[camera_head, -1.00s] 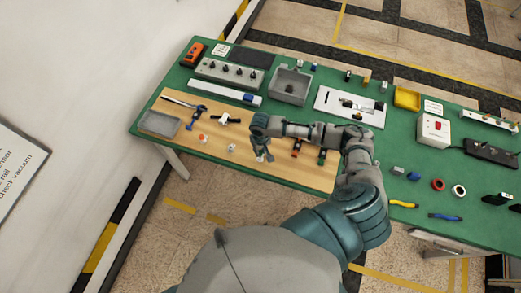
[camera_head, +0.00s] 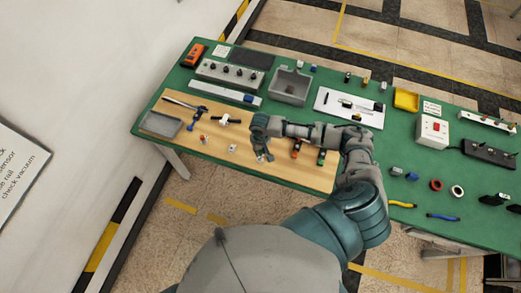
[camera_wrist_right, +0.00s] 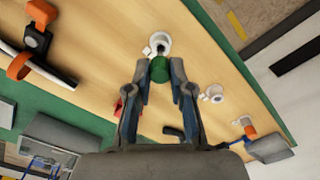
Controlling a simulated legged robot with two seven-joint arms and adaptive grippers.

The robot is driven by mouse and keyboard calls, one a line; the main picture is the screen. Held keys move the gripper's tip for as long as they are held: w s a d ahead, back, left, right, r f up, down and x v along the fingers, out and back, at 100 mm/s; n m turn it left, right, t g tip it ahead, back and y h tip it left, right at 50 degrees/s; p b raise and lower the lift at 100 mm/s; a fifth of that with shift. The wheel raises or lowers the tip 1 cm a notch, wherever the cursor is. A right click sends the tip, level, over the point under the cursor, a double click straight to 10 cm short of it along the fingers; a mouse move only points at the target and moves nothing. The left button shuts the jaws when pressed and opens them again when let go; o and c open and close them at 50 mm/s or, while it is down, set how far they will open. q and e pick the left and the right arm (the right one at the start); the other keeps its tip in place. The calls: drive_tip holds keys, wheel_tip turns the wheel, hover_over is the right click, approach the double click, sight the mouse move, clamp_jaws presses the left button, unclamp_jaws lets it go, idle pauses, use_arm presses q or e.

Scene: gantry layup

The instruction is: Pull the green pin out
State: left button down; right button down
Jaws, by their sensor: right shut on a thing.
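The green pin (camera_wrist_right: 160,70) shows in the right wrist view between the fingertips of my right gripper (camera_wrist_right: 161,80), which is shut on it. A white round holder (camera_wrist_right: 162,42) with a dark opening lies just beyond the pin; I cannot tell whether the pin's lower end is still in it. In the head view my right gripper (camera_head: 264,156) is low over the wooden board, and its fingers hide the pin. My left gripper is not in view.
A second white holder (camera_wrist_right: 214,93) stands to the right in the wrist view, beyond it an orange-topped one (camera_wrist_right: 250,131).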

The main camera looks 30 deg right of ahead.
sight(260, 151)
drive_tip(key=shift+r+p, duration=1)
drive_tip(key=shift+r, duration=0.75)
